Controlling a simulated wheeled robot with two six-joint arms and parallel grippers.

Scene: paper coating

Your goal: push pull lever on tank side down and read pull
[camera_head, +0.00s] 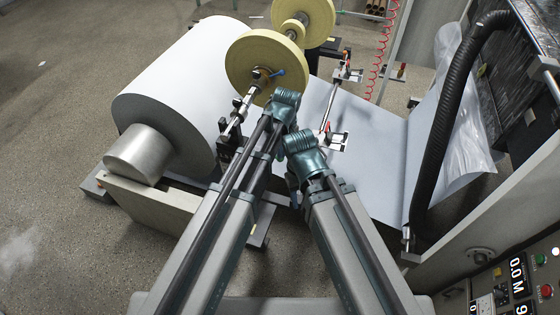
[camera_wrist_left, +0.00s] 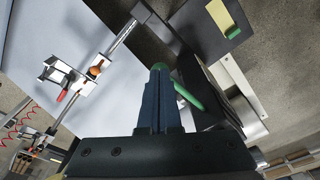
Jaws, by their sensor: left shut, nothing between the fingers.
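My left gripper (camera_wrist_left: 160,98) shows in the left wrist view as two dark blue fingers pressed together, with nothing held between them. A green lever (camera_wrist_left: 188,92) stands close to the right of the fingertips; I cannot tell whether they touch. I cannot tell which part is the pull lever. My right arm ends just right of the left one, its gripper hidden.
The paper roll (camera_head: 175,85) stands at left and a pale sheet (camera_head: 375,150) runs right. A clamp with an orange knob (camera_wrist_left: 68,75) is on the shaft. A black hose (camera_head: 438,130) stands at right. The control panel display (camera_head: 518,280) is at lower right, rotated and partly cut off.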

